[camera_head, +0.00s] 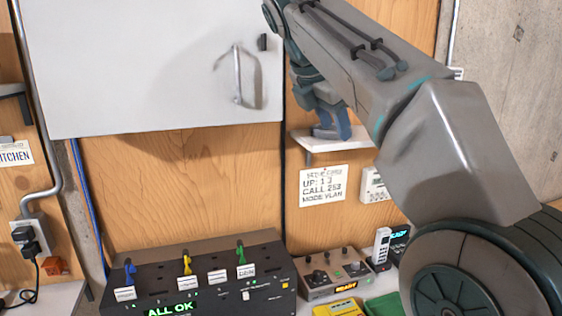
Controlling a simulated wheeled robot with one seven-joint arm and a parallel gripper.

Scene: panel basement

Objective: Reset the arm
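My arm reaches from the lower right up to the top middle of the head view, then bends down behind its own grey link. Its end, my gripper (332,130), appears as a blue-grey shape just above a small white wall shelf (320,145). It is partly hidden by the arm, and its fingers are too small and dark to tell open from shut. I cannot tell whether it touches the shelf. I see nothing clearly held.
A white cabinet with a metal handle (239,75) hangs left of my gripper. Below stand a black switch panel (215,290) reading "ALL OK", a knob box (335,274), a white handset (381,248) and a yellow device (338,308). A paper note (323,186) hangs under the shelf.

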